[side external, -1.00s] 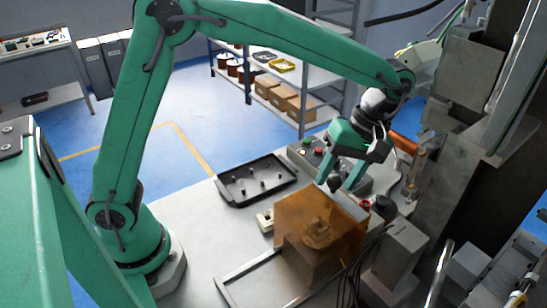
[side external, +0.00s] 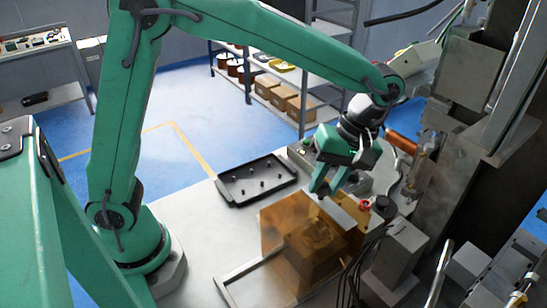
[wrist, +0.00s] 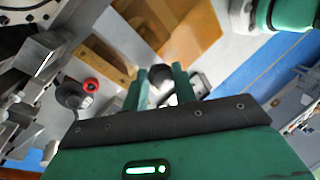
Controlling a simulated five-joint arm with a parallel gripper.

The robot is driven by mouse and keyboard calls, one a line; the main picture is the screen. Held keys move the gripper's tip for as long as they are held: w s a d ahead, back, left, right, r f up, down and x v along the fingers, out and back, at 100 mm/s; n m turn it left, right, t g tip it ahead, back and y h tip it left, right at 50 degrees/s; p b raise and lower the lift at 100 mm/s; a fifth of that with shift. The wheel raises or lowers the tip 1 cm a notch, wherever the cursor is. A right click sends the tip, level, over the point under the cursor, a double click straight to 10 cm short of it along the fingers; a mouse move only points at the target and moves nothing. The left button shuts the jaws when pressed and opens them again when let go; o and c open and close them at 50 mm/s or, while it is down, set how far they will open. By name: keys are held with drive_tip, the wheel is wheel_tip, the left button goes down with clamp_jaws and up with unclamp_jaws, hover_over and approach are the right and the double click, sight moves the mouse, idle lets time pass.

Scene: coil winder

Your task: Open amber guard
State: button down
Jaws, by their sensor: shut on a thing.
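The amber guard (side external: 278,232) is a see-through orange-brown panel over the machine bed, standing at an angle with a blocky part visible behind it. In the wrist view the guard (wrist: 193,32) fills the upper middle. My gripper (side external: 323,185) is at the guard's top edge, pointing down. In the wrist view my gripper (wrist: 162,82) has its two green fingers closed around a dark round knob (wrist: 161,71) near the guard's edge. How the knob joins the guard is partly hidden by the fingers.
A black tray with pegs (side external: 258,181) lies left of the guard. A flat metal frame (side external: 235,285) lies in front. A red button (side external: 365,202) and the grey machine column (side external: 455,165) are close on the right. Black cables (side external: 352,272) run beside the guard.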

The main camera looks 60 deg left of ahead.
hover_over(277, 221)
drive_tip(key=w+d, duration=0.1)
drive_tip(key=shift+w+y, duration=0.15)
drive_tip(key=shift+y, duration=0.15)
drive_tip(key=c, duration=1.1)
unclamp_jaws()
drive_tip(key=shift+r, duration=0.1)
drive_tip(key=shift+v, duration=3.85)
drive_tip(key=shift+a, duration=0.1)
